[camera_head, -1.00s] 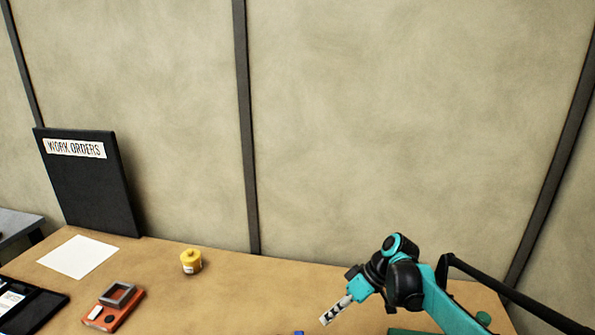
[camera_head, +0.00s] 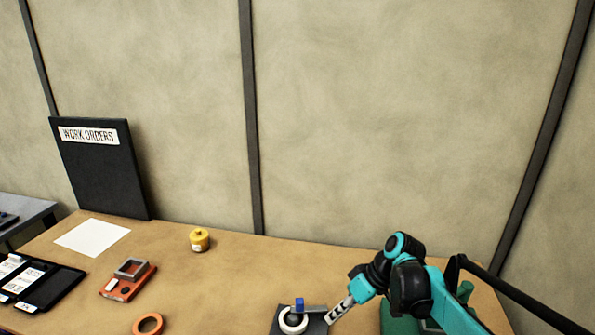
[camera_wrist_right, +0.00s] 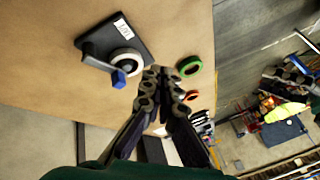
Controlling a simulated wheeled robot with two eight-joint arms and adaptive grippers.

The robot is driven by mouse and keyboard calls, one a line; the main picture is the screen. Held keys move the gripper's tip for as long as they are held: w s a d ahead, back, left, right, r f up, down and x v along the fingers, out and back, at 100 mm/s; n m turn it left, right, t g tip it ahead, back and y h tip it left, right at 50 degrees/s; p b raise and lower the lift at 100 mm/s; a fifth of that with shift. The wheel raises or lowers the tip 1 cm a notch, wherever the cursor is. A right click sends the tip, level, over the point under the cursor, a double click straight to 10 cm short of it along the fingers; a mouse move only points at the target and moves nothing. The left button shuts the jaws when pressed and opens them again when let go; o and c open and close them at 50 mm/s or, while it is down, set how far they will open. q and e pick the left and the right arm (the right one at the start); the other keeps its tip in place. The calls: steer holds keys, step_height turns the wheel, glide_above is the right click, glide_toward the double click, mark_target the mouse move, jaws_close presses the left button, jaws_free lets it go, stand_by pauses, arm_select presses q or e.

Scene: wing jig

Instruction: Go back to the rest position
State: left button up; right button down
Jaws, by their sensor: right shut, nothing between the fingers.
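My right gripper (camera_head: 338,311) is over the right part of the tan bench (camera_head: 235,285) in the head view, at the end of the teal and black arm. Its fingers are shut with nothing between them. In the right wrist view the shut fingers (camera_wrist_right: 162,80) point at the bench top, near a dark plate with a white ring (camera_wrist_right: 125,60) and a blue-ended lever (camera_wrist_right: 119,78). The same white-ringed plate (camera_head: 293,321) shows in the head view, just left of the gripper. My left gripper is in neither view.
A yellow pot (camera_head: 199,241), an orange device (camera_head: 128,280), an orange ring (camera_head: 148,325), white paper (camera_head: 92,238) and a black tray (camera_head: 38,283) lie on the bench. The work orders board (camera_head: 100,170) stands behind. A green ring (camera_wrist_right: 189,67) lies near the bench edge.

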steer(key=s+d+f+m+t+h, duration=0.1)
steer(key=s+d+m+t+h, duration=0.2)
steer(key=s, duration=0.5)
steer(key=s+d+f+m+t+h+b, duration=0.1)
steer(key=s+d+f+m+t+h, duration=0.1)
steer(key=s+d+m, duration=0.3)
steer(key=shift+s+d+t+h, duration=0.3)
steer(key=shift+s+t+h, duration=0.4)
steer(key=shift+s, duration=1)
